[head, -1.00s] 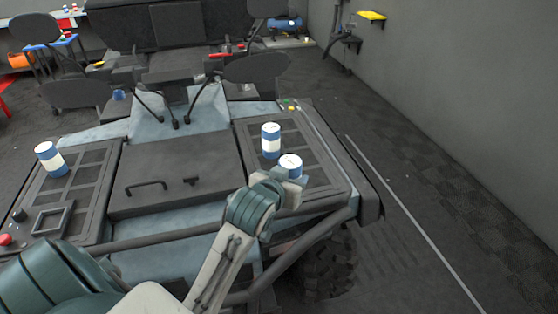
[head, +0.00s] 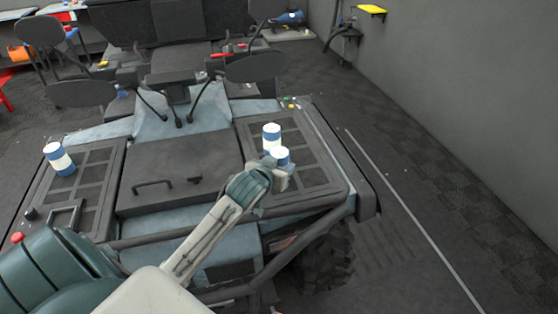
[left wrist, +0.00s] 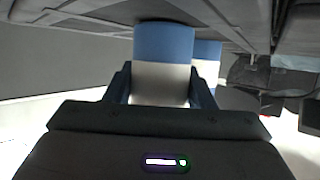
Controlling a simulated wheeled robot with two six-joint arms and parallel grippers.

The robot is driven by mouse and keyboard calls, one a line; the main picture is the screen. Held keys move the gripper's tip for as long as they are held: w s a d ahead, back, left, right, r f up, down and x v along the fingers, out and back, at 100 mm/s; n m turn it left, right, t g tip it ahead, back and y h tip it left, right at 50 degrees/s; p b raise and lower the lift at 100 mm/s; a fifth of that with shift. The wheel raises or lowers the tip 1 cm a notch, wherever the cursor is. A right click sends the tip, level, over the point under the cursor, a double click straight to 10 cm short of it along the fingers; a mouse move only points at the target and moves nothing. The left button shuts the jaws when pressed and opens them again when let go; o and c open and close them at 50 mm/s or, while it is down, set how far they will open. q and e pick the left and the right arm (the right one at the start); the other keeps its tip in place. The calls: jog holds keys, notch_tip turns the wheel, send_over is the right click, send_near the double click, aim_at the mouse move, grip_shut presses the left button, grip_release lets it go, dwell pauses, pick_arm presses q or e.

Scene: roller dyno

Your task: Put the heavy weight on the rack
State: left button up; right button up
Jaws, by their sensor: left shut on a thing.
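My left gripper (head: 281,172) is shut around a blue-and-white canister (head: 280,153) over the right-hand grid rack (head: 318,172) on the vehicle's front. The left wrist view shows the held canister (left wrist: 163,72) between the two fingers, its blue end close to the dark surface; I cannot tell whether it touches. A second blue-and-white canister (head: 271,134) stands upright on the same rack, just behind the held one. It also shows partly hidden in the left wrist view (left wrist: 207,60). My right gripper is not in view. Which canister is the heavy weight cannot be told.
Another blue-and-white canister (head: 58,158) stands on the left-hand grid rack (head: 97,165). A dark hood panel with a handle (head: 152,184) lies between the racks. A tubular bar (head: 312,208) runs along the vehicle's front. The right rack's right part is clear.

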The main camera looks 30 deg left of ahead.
pick_arm(q)
jog(key=shift+w, duration=0.1)
jog(key=shift+f, duration=0.15)
jog(key=o, duration=1.2)
jog(key=shift+s+r, duration=0.2)
jog(key=shift+s, duration=0.15)
jog(key=b+v, duration=0.2)
jog(key=v, duration=0.9)
jog(key=shift+s+r, duration=0.2)
